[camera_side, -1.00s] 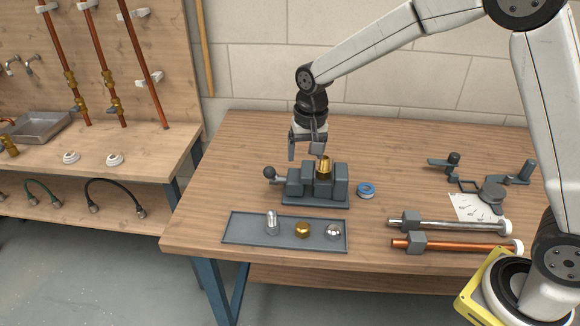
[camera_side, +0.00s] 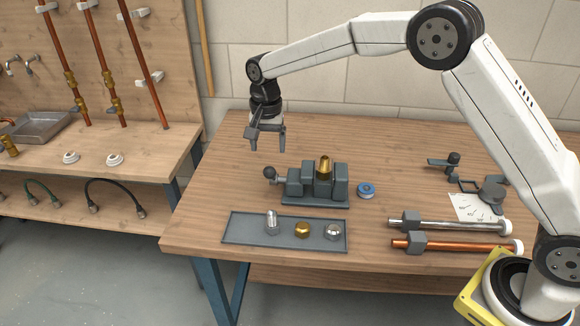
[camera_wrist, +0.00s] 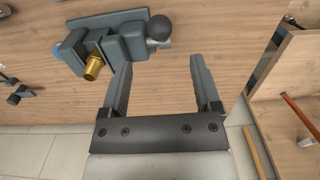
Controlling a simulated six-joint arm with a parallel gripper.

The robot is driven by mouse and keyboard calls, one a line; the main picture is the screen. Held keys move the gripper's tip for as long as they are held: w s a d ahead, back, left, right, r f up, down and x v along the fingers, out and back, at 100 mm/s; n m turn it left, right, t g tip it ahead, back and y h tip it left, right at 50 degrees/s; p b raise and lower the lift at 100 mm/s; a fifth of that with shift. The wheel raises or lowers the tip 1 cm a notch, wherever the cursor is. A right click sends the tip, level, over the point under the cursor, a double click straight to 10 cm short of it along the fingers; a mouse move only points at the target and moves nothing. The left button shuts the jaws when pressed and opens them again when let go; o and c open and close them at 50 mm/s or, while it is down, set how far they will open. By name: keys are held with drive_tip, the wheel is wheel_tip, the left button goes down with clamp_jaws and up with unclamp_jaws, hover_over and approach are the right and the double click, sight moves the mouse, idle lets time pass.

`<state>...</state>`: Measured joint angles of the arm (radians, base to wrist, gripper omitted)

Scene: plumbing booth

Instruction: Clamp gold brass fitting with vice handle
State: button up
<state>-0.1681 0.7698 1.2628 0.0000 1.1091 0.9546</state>
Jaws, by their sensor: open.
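The gold brass fitting (camera_side: 324,167) stands upright between the jaws of the grey vice (camera_side: 340,182) on the table. It also shows in the wrist view (camera_wrist: 93,68). I cannot tell how tightly the jaws sit on it. The vice handle, with a dark round knob (camera_side: 269,172), sticks out from the vice's left end; the knob is near the top in the wrist view (camera_wrist: 158,25). My gripper (camera_side: 267,146) is open and empty. It hangs above the table, up and left of the vice, apart from the handle.
A grey tray (camera_side: 238,240) in front of the vice holds a silver fitting (camera_side: 271,222), a gold nut (camera_side: 302,229) and a silver nut (camera_side: 333,231). A blue tape roll (camera_side: 366,190) lies right of the vice. Two pipes (camera_side: 450,225) lie front right. The table left of the vice is clear.

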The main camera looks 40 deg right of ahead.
sight(269, 168)
drive_tip(key=shift+f, duration=3.75)
drive_tip(key=shift+c, duration=0.3)
clamp_jaws()
